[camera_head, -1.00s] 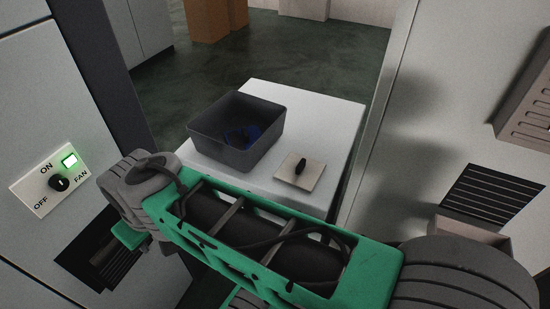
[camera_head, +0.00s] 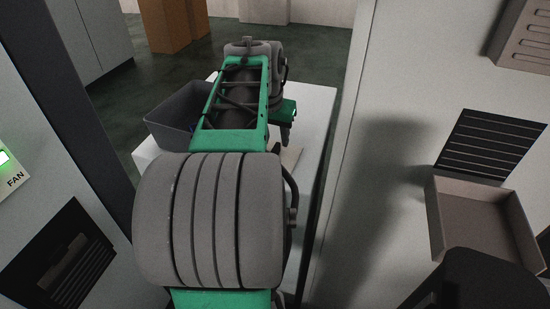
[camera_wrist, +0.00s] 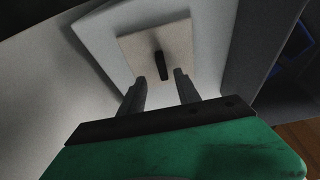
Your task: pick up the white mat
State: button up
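The white mat is a small off-white square plate (camera_wrist: 185,42) with a black upright handle (camera_wrist: 160,62) in its middle, in the wrist view. It lies on the white table (camera_wrist: 88,28). In the head view only a pale edge of the mat (camera_head: 291,157) shows beside my arm, which hides the rest. My gripper (camera_wrist: 160,80) is open and empty, its two fingers apart and pointing toward the mat, with the handle beyond and between them in the picture. In the head view my gripper (camera_head: 286,138) hangs over the table, near the mat.
Grey cabinet panels flank the table. An open tray (camera_head: 480,215) juts from the right panel.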

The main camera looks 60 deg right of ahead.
aim_at(276, 147)
jog(key=x, duration=0.4)
jog(key=shift+w+f, duration=0.1)
jog(key=shift+w, duration=0.1)
jog(key=shift+a, duration=0.1)
jog(key=shift+c, duration=0.3)
grip_shut()
